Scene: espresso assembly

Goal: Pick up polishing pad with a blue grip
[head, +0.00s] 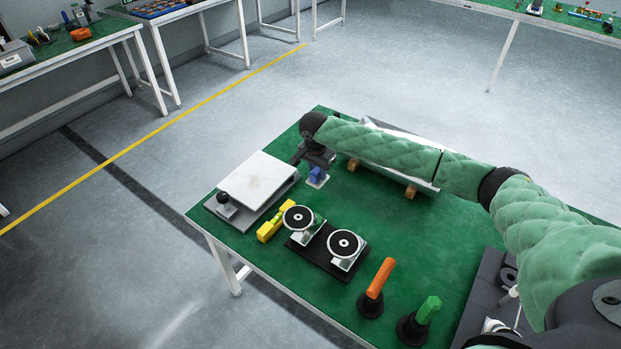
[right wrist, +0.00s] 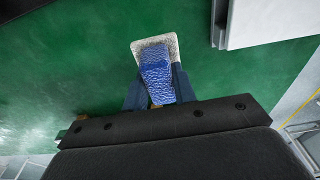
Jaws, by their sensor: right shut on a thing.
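The polishing pad has a pale, light-coloured base (head: 318,182) and a blue grip (head: 316,173). It is at the far side of the green table, right of the white plate. My right gripper (head: 316,168) reaches down onto it from above. In the right wrist view the two fingers are closed on both sides of the blue grip (right wrist: 156,75), and the pale pad (right wrist: 172,45) shows around it against the green surface. I cannot tell whether the pad touches the table. My left gripper is not in view.
A white plate on a grey base (head: 258,180) lies left of the pad. A yellow block (head: 276,222) and a black stand with two round discs (head: 344,243) are nearer. Orange (head: 380,278) and green (head: 428,309) handled tools stand at the front. A white panel (head: 371,122) lies behind my right arm.

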